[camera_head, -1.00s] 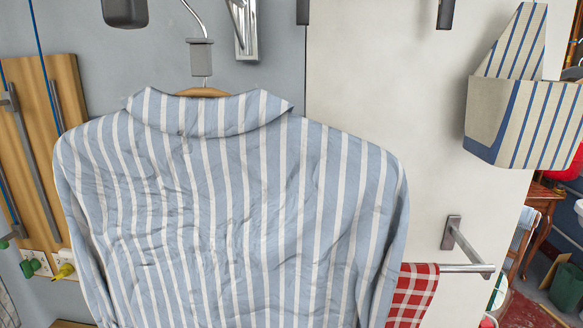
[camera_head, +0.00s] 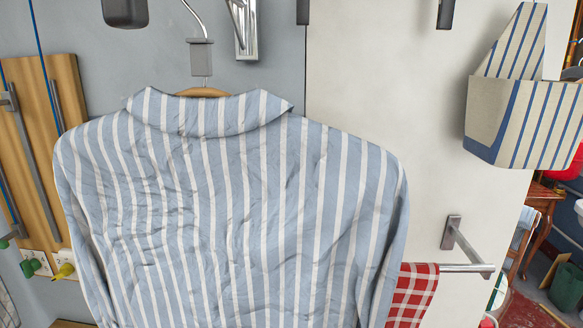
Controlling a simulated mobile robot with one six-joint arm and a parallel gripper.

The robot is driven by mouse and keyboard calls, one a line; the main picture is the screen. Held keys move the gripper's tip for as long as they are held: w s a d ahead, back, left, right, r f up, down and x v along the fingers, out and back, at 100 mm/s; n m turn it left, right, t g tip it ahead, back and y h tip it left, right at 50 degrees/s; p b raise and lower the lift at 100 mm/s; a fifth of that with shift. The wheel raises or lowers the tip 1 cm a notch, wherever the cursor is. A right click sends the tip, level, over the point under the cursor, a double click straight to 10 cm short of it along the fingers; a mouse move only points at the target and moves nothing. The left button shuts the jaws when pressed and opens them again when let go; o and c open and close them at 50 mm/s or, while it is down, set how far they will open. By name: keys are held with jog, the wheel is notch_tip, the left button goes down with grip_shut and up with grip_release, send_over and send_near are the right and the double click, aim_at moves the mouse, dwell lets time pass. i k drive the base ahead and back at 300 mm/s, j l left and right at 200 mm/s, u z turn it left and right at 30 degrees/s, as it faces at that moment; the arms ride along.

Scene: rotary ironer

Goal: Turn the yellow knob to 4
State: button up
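The yellow knob (camera_head: 65,270) sits on a white plate on the grey wall at the lower left, just left of the hanging shirt. Its setting is too small to read. A green knob (camera_head: 31,267) is on the white plate to its left. My gripper does not show in the head view.
A blue-and-white striped shirt (camera_head: 235,215) on a hanger fills the middle. A wooden board (camera_head: 38,140) is above the knobs. On the right are a striped fabric bag (camera_head: 520,115), a metal rail (camera_head: 465,266) and a red checked cloth (camera_head: 412,295).

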aim_at(66, 271)
jog(key=u, duration=1.65)
jog(key=i+j, duration=0.6)
jog(key=j, duration=0.2)
jog(key=i+l, duration=0.15)
jog(key=l, duration=0.15)
jog(key=i+l, duration=0.15)
jog(key=l, duration=0.15)
